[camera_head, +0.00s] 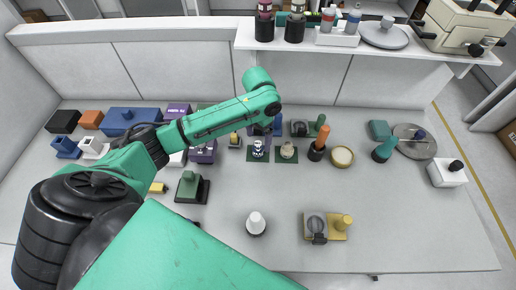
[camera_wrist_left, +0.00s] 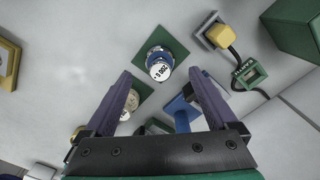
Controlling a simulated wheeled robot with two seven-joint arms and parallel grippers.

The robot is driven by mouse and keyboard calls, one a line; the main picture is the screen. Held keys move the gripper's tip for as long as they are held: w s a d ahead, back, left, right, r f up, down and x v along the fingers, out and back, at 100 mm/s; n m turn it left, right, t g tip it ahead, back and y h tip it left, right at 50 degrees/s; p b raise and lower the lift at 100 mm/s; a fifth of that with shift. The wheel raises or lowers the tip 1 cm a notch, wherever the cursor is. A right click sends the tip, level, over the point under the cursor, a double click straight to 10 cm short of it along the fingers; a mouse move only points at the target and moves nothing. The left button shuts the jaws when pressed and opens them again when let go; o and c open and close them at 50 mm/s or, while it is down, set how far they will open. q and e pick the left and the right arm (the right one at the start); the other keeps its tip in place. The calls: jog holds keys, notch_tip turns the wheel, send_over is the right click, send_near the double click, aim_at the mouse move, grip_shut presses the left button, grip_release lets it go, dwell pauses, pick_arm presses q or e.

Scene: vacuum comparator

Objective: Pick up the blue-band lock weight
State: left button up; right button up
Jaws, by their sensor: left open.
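The blue-band lock weight (camera_wrist_left: 160,66) has a pale labelled top and a blue band, and stands on a green square mat (camera_wrist_left: 177,50). In the head view the weight (camera_head: 258,149) is on the back middle of the table. My left gripper (camera_wrist_left: 160,76) is open, with dark purple fingers pointing toward the weight. In the wrist view the weight lies between and just past the fingertips, with nothing held. In the head view the gripper (camera_head: 262,131) is partly hidden behind its own arm. My right gripper is in neither view.
A second weight (camera_head: 287,151) stands on a green mat just right. A black holder with an orange handle (camera_head: 321,138) and a round brass dish (camera_head: 342,157) are further right. A white-topped piece (camera_head: 256,222) stands in front. The front middle table is mostly clear.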

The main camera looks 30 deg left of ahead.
aim_at(258, 143)
pick_arm(q)
notch_tip(258, 143, down, 5)
jog(key=shift+r+p, duration=0.1)
jog(key=shift+p, duration=0.25)
grip_shut()
jog(key=shift+r, duration=0.15)
